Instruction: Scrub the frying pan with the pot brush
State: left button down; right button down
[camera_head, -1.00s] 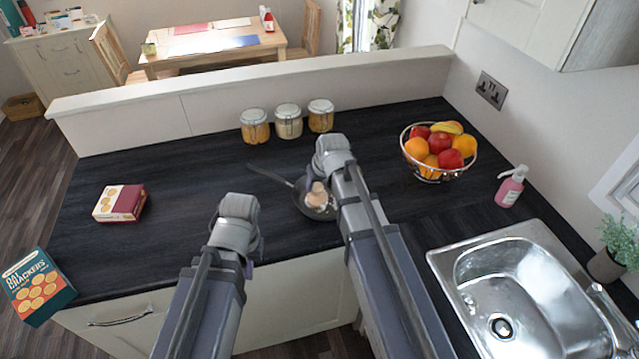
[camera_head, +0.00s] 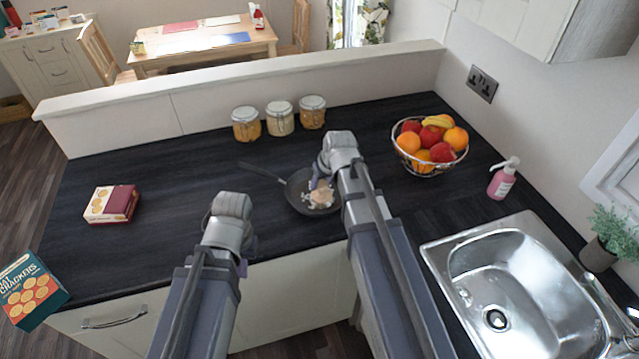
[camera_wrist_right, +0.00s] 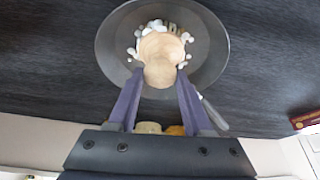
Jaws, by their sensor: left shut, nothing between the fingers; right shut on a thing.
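The dark frying pan (camera_head: 297,202) lies on the black worktop, its handle pointing to the back left. It fills the upper middle of the right wrist view (camera_wrist_right: 212,58). My right gripper (camera_wrist_right: 160,74) is shut on the pot brush (camera_wrist_right: 160,48), which has a round, pale wooden head. The brush (camera_head: 321,194) is over the pan's inside, with white bits around its head. Its underside is hidden, so contact with the pan is unclear. My left gripper (camera_head: 243,266) is shut and empty, mostly hidden by its own arm, near the worktop's front edge.
Three glass jars (camera_head: 280,119) stand behind the pan by the low wall. A fruit bowl (camera_head: 428,147), pink soap bottle (camera_head: 502,180) and steel sink (camera_head: 520,290) are at the right. A red box (camera_head: 110,204) and cracker box (camera_head: 32,290) are at the left.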

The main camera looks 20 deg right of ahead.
jog(key=shift+w+d, duration=0.3)
jog(key=shift+d, duration=0.5)
jog(key=shift+w, duration=0.1)
jog(key=shift+w+d+r, duration=0.1)
jog(key=shift+w+d, duration=0.05)
jog(key=shift+w, duration=1.2)
jog(key=shift+w+a, duration=0.85)
jog(key=shift+a, duration=0.3)
jog(key=shift+s+a, duration=0.1)
